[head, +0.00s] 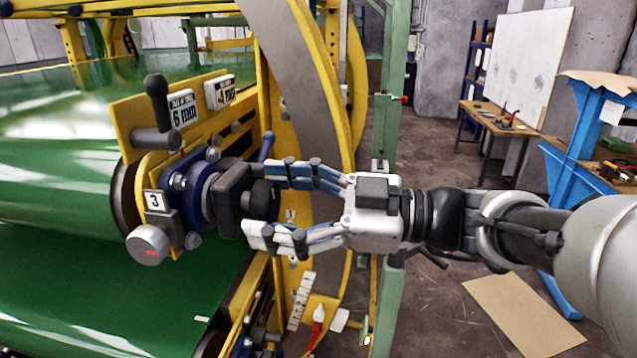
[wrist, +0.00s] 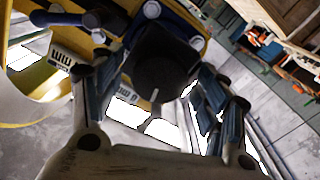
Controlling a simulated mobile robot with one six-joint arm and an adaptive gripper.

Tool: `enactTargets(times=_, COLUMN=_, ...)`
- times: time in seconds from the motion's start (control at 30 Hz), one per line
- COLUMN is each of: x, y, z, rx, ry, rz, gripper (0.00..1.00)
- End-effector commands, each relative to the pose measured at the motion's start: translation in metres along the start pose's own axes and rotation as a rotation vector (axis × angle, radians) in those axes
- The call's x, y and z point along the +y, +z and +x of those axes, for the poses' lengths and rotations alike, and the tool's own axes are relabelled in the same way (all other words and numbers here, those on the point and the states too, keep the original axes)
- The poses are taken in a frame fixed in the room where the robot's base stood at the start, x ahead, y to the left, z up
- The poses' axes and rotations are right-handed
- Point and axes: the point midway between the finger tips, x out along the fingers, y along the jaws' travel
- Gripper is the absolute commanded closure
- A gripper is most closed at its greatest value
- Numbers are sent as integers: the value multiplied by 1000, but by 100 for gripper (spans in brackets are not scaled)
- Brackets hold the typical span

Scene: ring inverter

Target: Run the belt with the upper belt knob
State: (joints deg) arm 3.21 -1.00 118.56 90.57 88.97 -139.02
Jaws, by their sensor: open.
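The upper belt knob (head: 261,199) is a black round knob on the outer end of the dark block and blue-flanged unit at the machine's side. My gripper (head: 264,205) reaches in from the right, with one finger above the knob and one below it. The fingers are open around it; I cannot tell whether they touch it. In the wrist view the knob (wrist: 162,72) shows its dark face with a short white line near the lower edge, between the two fingers. The green belt (head: 70,210) lies left of the unit.
A black-handled lever (head: 157,100) and a "6 mm" plate (head: 183,109) are on the yellow bracket above. A blue-handled lever (head: 267,146) stands close to the upper finger. The yellow ring frame (head: 335,120) rises behind my gripper. A blue stand (head: 580,150) is at right.

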Motion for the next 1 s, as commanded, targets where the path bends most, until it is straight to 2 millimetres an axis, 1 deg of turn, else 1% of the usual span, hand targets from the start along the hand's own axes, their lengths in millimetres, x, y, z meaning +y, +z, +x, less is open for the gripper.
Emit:
enactTargets(times=0.17, x=2, y=1, z=-34, rx=-4, ry=8, rz=0, gripper=32)
enactTargets(times=0.3, x=2, y=1, z=-65, rx=-3, ry=8, rz=1, gripper=32)
enactTargets(times=0.4, x=2, y=1, z=-84, rx=-4, ry=7, rz=1, gripper=32)
enactTargets(times=0.5, x=1, y=0, z=-99, rx=-2, ry=5, rz=1, gripper=32)
enactTargets(times=0.6, x=0, y=0, z=-108, rx=-2, ry=3, rz=1, gripper=32)
enactTargets(times=0.7, x=0, y=0, z=-113, rx=-1, ry=2, rz=0, gripper=32)
enactTargets(times=1.0, x=0, y=0, z=-113, rx=-2, ry=1, rz=1, gripper=32)
